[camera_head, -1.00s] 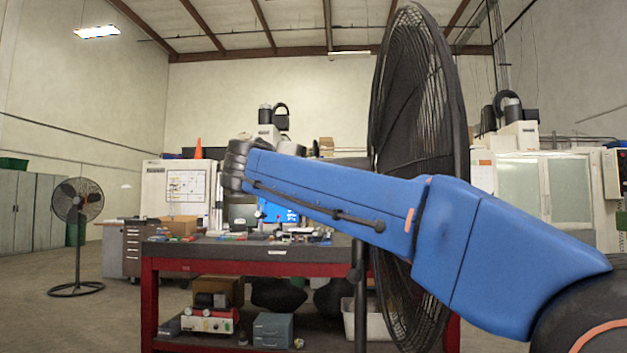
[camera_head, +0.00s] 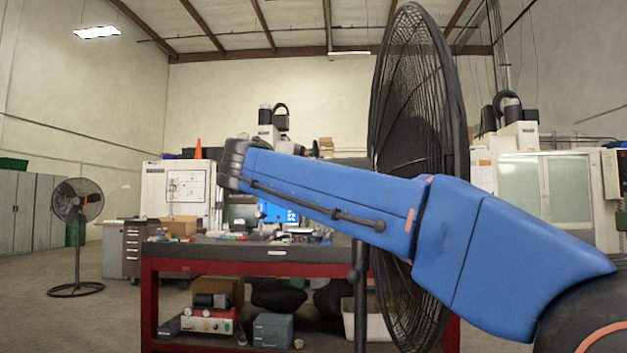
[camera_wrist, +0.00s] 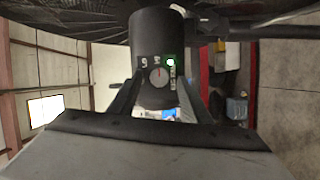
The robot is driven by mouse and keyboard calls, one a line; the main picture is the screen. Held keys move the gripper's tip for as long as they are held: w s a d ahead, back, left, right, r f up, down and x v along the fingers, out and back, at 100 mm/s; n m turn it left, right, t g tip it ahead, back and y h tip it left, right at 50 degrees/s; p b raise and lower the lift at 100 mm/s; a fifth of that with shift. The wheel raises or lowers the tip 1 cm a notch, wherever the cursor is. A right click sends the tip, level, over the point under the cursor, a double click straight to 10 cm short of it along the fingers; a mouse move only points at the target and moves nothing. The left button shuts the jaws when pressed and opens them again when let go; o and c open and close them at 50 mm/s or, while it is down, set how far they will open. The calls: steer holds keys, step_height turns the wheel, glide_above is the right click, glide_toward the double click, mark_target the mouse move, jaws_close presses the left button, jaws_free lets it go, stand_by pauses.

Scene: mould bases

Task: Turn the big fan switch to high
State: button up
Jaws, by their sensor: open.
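The big fan (camera_head: 420,90) stands edge-on behind my blue arm in the head view, its black cage partly hidden. In the wrist view its dark motor housing (camera_wrist: 157,30) hangs at the top centre, with the cage (camera_wrist: 60,28) behind it. The round grey switch knob (camera_wrist: 158,77) sits on the housing's end, with small white markings around it and a green-lit spot at its upper right. The markings are too small to read surely. My gripper (camera_wrist: 159,97) is open and empty, with one finger on each side of the knob. Contact cannot be told.
A red-framed workbench (camera_head: 270,268) with a cluttered dark top stands behind the arm. A smaller pedestal fan (camera_head: 77,205) stands at the far left. A white machine (camera_head: 545,190) is at the right.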

steer(key=v, duration=1.6)
steer(key=shift+s, duration=0.35)
steer(key=shift+a, duration=0.1)
